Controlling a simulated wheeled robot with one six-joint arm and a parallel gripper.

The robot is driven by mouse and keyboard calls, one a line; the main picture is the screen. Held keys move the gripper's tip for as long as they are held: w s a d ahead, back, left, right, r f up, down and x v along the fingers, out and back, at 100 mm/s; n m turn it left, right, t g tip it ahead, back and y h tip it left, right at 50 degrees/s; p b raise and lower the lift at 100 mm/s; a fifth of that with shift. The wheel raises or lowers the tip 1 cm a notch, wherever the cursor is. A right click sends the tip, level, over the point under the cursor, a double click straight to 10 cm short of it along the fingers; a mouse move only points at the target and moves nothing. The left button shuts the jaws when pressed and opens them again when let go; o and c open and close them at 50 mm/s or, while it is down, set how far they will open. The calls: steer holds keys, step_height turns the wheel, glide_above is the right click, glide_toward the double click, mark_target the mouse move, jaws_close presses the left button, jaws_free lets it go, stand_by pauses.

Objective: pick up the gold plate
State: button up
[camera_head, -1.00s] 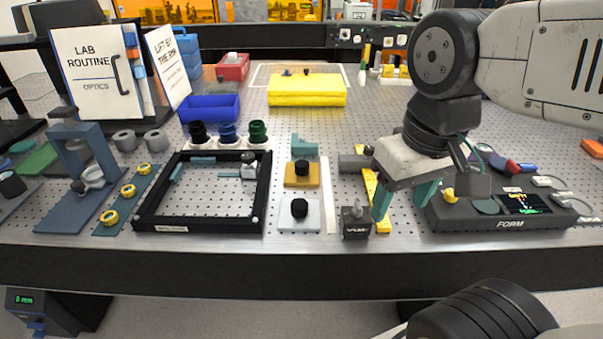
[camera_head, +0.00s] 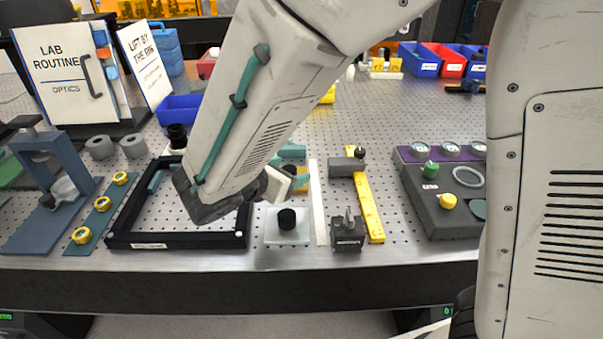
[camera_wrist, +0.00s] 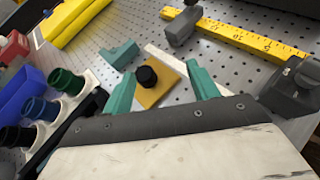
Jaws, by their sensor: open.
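The gold plate (camera_wrist: 157,94) lies flat on the perforated bench with a black knob (camera_wrist: 146,76) standing on it. In the wrist view the teal fingers of my gripper (camera_wrist: 161,84) are apart on either side of the plate and knob, with nothing between them held. In the head view my forearm and wrist hide most of the gold plate (camera_head: 304,171), and only a sliver shows beside a teal fingertip. I cannot tell the fingers' exact height above the bench.
A silver plate with a black knob (camera_head: 287,218) lies in front. A teal angled block (camera_wrist: 119,54) is behind the gold plate. The black frame (camera_head: 175,240) is to the left, and a yellow ruler (camera_head: 370,208) and dark clamp block (camera_head: 347,233) are to the right.

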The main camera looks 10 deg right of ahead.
steer(key=a+n, duration=0.1)
steer(key=a+f+t, duration=0.1)
steer(key=w+a+n, duration=0.1)
steer(key=shift+a+f+n+y, duration=0.1)
steer(key=shift+f+n+y, duration=0.2)
steer(key=shift+f, duration=0.1)
steer(key=shift+w+f+t, duration=0.2)
steer(key=shift+t, duration=0.1)
steer(key=x, duration=0.3)
steer(key=f+x, duration=0.1)
steer(key=x, duration=0.3)
steer(key=c, duration=1.3)
